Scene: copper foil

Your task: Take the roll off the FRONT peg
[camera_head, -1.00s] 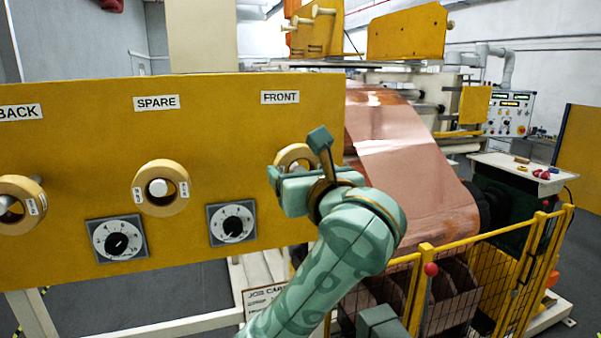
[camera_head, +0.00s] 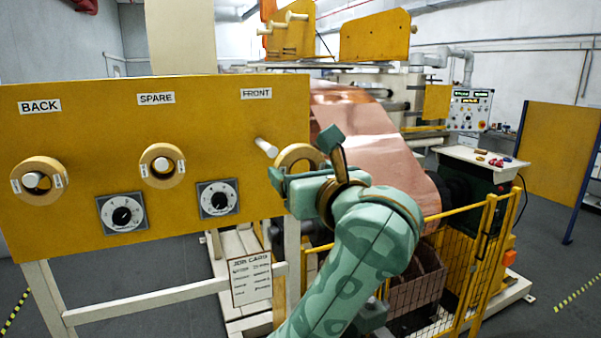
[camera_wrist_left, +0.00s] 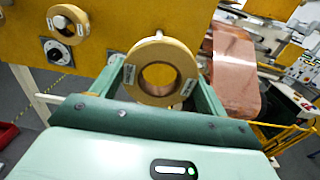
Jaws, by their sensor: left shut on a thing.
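The yellow panel (camera_head: 70,115) carries BACK, SPARE and FRONT signs. Below the FRONT sign (camera_head: 256,94), the pale front peg (camera_head: 265,147) sticks out bare. My left gripper (camera_head: 304,163) is shut on a tan roll (camera_head: 285,156), right of and apart from that peg. In the left wrist view the roll (camera_wrist_left: 160,49) sits between the two green fingers, its hole facing the camera and small labels on its sides. Part of the roll is hidden behind the gripper in the head view. My right gripper is not in view.
Rolls sit on the spare peg (camera_head: 147,155) and the back peg (camera_head: 20,170). Two dials (camera_head: 122,214) are on the panel below. A copper sheet machine (camera_head: 375,150), a yellow mesh guard (camera_head: 470,260) and a small white table (camera_head: 470,156) stand to the right.

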